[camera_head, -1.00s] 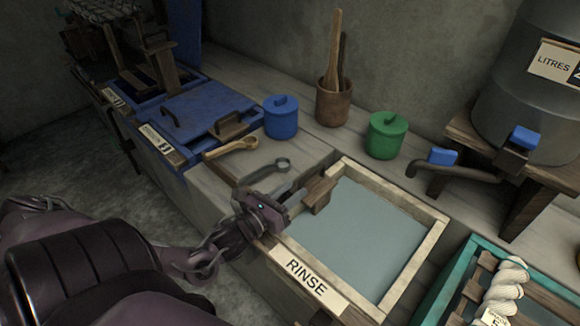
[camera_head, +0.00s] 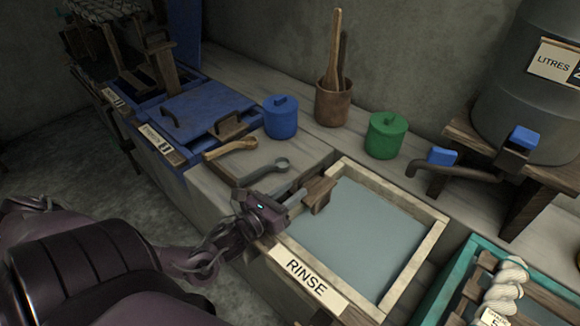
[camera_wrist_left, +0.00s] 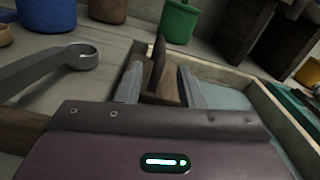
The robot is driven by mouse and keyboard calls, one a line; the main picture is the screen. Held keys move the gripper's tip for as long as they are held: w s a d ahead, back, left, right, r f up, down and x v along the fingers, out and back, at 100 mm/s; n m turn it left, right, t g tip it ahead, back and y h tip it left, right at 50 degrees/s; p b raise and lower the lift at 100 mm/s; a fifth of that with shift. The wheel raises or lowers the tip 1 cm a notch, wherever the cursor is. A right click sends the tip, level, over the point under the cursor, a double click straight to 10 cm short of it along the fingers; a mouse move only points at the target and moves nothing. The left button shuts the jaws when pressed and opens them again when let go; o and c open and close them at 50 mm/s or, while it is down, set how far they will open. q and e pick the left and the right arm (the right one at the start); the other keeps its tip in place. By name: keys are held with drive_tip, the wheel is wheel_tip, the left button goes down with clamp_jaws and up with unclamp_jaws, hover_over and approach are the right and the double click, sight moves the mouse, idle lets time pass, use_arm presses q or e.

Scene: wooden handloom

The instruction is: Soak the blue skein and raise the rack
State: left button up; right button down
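My left gripper (camera_head: 288,196) is at the left rim of the RINSE basin (camera_head: 428,250). Its two fingers are apart, one on each side of a dark wooden piece (camera_head: 318,194) at the basin's left corner. In the left wrist view the wooden piece (camera_wrist_left: 158,72) stands between the fingers (camera_wrist_left: 160,90); firm contact on both sides does not show. The basin holds pale grey-blue liquid (camera_head: 360,225). No blue skein shows; a cream skein (camera_head: 502,288) lies over the slats of a teal crate (camera_head: 452,272) at the right. My right gripper is out of view.
Behind stand a blue pot (camera_head: 281,120), a green pot (camera_head: 386,138) and a wooden cup of tools (camera_head: 332,104). A blue lidded vat (camera_head: 205,108) is further left; a tapped tank (camera_head: 510,100) is right.

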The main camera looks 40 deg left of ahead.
sight(322, 165)
use_arm(q)
drive_tip(key=r+p, duration=0.1)
drive_tip(key=p, duration=0.1)
drive_tip(key=shift+w+p, duration=0.1)
drive_tip(key=shift+p, duration=0.25)
drive_tip(key=shift+w+f, duration=0.1)
drive_tip(key=shift+w, duration=0.35)
drive_tip(key=w, duration=0.6)
drive_tip(key=shift+w+d+f, duration=0.15)
drive_tip(key=shift+w+d, duration=0.1)
drive_tip(key=shift+w, duration=0.1)
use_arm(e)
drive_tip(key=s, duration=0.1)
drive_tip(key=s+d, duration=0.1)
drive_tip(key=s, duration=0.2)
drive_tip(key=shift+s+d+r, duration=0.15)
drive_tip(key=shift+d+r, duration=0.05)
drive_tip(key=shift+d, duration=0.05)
use_arm(q)
clamp_jaws()
